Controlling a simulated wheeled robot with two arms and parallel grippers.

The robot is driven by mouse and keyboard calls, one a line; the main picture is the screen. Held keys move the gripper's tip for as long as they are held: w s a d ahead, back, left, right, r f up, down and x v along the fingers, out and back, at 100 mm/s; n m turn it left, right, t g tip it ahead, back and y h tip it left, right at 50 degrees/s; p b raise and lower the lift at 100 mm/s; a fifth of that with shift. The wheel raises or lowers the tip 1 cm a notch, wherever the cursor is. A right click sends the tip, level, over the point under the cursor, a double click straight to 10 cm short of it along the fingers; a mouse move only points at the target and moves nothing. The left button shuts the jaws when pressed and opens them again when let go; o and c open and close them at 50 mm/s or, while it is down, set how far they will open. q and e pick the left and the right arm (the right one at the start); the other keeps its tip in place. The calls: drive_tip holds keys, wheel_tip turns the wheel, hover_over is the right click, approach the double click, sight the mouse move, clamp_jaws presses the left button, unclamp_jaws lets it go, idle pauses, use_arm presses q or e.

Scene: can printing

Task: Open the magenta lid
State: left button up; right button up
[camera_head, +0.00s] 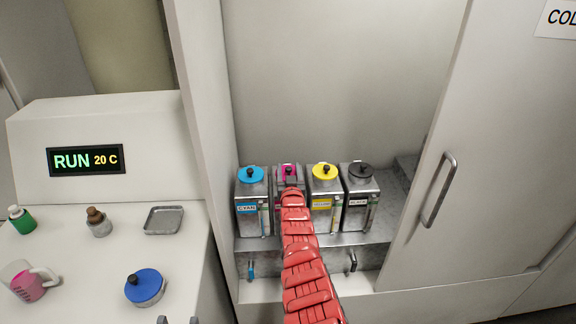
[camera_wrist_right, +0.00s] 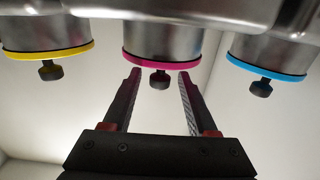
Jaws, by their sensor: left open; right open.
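The magenta lid (camera_head: 288,170) sits on the second ink can from the left, inside the open cabinet. In the right wrist view, upside down, the magenta rim (camera_wrist_right: 160,62) carries a dark knob (camera_wrist_right: 160,79). My right gripper (camera_wrist_right: 160,80) is open, with one finger on each side of the knob and gaps to both. In the head view my red right arm (camera_head: 300,240) reaches up to this can and hides most of its front.
The cyan can (camera_head: 252,200) stands left of the magenta one; the yellow can (camera_head: 325,205) and black can (camera_head: 360,205) stand right. A cabinet door (camera_head: 490,130) is at the right. The left counter holds a blue-lidded jar (camera_head: 145,288), tray (camera_head: 163,221) and measuring cup (camera_head: 25,284).

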drive_tip(key=shift+w+d+f+b, duration=0.1)
drive_tip(key=shift+w+f+b, duration=0.05)
drive_tip(key=shift+w+b, duration=0.4)
drive_tip(key=shift+w+d+f+b, duration=0.1)
drive_tip(key=shift+w+f+b, duration=0.05)
drive_tip(key=shift+w+b, duration=0.4)
drive_tip(key=shift+w+a+r+b, duration=0.2)
drive_tip(key=shift+w+r+b, duration=0.1)
drive_tip(key=shift+w+r, duration=0.25)
drive_tip(key=shift+w+f, duration=0.1)
clamp_jaws()
idle(0.3)
